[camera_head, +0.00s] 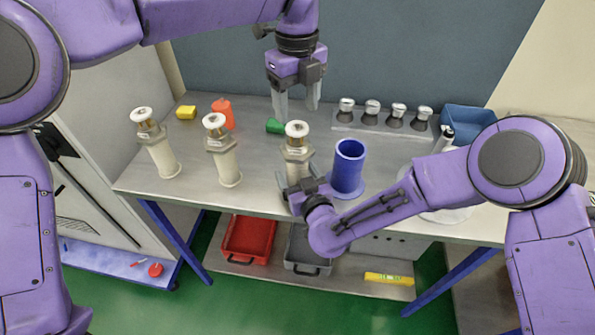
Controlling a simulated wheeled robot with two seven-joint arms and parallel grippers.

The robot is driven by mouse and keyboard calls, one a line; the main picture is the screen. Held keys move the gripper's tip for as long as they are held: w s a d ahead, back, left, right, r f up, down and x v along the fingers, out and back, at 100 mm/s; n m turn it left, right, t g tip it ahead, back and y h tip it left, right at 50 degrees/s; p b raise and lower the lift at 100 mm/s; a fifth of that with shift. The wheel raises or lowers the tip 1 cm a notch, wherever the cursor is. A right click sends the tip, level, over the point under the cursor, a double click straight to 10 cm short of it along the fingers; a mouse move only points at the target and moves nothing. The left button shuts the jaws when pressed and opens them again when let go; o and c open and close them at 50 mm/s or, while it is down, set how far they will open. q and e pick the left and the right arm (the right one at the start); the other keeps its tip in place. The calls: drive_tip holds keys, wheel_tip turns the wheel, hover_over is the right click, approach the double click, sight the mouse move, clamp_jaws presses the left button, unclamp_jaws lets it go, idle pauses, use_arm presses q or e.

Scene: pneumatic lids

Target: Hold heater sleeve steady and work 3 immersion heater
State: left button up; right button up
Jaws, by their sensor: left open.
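Three cream immersion heaters with white round tops and grey collars stand upright on the steel bench: the left one (160,152), the middle one (224,160) and the right one (298,142). My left gripper (297,107) is open and empty, pointing down just above and behind the right heater's top. My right gripper (296,178) is low at the front of the right heater, with a finger on each side of its cream sleeve. Its wrist hides the foot of that sleeve, and I cannot tell whether the fingers press on it.
A blue open cylinder (348,168) stands close right of the right heater. Behind are a yellow block (186,112), an orange item (223,112), a green piece (274,126), several silver-topped knobs on a plate (342,126) and a blue bin (468,118). Red (248,240) and grey (303,267) trays sit below.

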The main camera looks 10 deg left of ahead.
drive_tip(key=c, duration=1)
drive_tip(key=shift+o, duration=0.2)
use_arm(q)
drive_tip(key=shift+f, duration=0.1)
use_arm(e)
drive_tip(key=shift+s+f, duration=0.2)
drive_tip(key=shift+f, duration=0.1)
